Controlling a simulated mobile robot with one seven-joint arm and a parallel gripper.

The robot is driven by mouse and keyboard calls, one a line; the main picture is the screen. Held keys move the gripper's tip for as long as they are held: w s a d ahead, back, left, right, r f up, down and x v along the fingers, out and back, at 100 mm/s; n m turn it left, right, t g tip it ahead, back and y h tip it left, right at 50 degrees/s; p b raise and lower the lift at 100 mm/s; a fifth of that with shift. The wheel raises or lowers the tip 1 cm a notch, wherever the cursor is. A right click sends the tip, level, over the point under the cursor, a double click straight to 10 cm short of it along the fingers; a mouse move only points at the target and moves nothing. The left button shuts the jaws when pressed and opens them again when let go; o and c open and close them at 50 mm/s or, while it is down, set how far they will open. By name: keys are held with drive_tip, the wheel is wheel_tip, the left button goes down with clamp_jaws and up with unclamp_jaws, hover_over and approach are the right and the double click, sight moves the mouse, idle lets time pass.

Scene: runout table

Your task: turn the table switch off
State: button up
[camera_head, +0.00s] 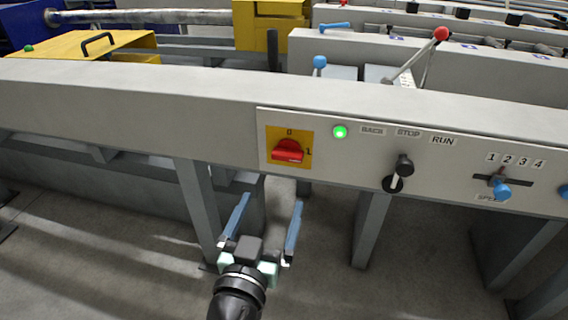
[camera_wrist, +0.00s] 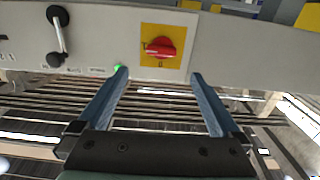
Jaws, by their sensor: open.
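The table switch is a red rotary knob (camera_head: 287,152) on a yellow plate (camera_head: 274,133) set in the grey front panel. The plate reads 0 above the knob and 1 to its right; the knob's grip lies roughly sideways, towards the 1. In the wrist view, which is upside down, the red knob (camera_wrist: 160,48) lies horizontally, beyond the fingertips and between their lines. My gripper (camera_head: 270,202) is open and empty, below and in front of the switch, apart from it. Its two blue-grey fingers (camera_wrist: 160,73) are spread wide.
A lit green lamp (camera_head: 340,132) sits right of the plate. Further right are a black BACK/STOP/RUN lever (camera_head: 400,171) and a blue-knobbed speed slider (camera_head: 501,189). A red-balled lever (camera_head: 441,35) rises above the table. Steel legs stand under the panel; space before the switch is clear.

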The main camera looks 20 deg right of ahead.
sight(286, 159)
drive_tip(key=b+x, duration=0.2)
drive_tip(key=x, duration=1)
drive_tip(key=shift+w+r, duration=0.15)
drive_tip(key=shift+w, duration=0.15)
drive_tip(key=c, duration=1.2)
